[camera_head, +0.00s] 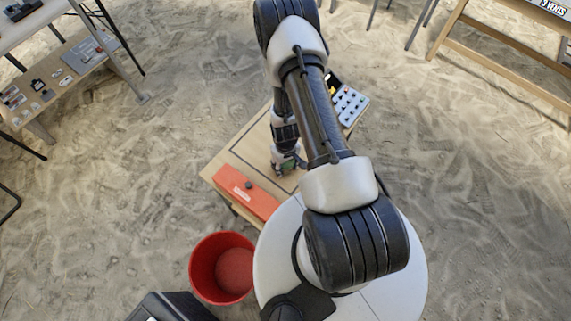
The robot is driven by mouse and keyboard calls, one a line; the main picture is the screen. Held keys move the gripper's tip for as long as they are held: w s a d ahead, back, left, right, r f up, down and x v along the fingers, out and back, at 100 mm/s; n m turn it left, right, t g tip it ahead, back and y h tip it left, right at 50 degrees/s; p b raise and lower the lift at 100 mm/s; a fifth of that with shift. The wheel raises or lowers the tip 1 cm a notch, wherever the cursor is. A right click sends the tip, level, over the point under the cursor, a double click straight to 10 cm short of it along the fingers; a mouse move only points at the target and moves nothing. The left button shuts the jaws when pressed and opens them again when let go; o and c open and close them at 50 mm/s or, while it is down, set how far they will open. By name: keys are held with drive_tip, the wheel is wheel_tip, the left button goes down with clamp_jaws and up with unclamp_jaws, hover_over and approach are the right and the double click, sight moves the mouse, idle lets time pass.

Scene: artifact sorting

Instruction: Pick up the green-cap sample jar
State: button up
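My gripper (288,164) points down low over the wooden table (234,157), near the table's middle. A small patch of green (288,168) shows at the fingertips; it may be the green cap of the sample jar. The rest of the jar is hidden by the gripper or too small to make out. I cannot tell whether the fingers are apart or closed on it.
An orange-red box (246,192) lies along the table's near left edge. A grey tray with several round spots (348,104) is at the far right, partly behind my arm. A red bucket (222,267) stands on the sand beside the table. Other tables stand farther off at upper left and right.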

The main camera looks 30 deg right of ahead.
drive_tip(key=c, duration=0.6)
drive_tip(key=shift+r, duration=0.1)
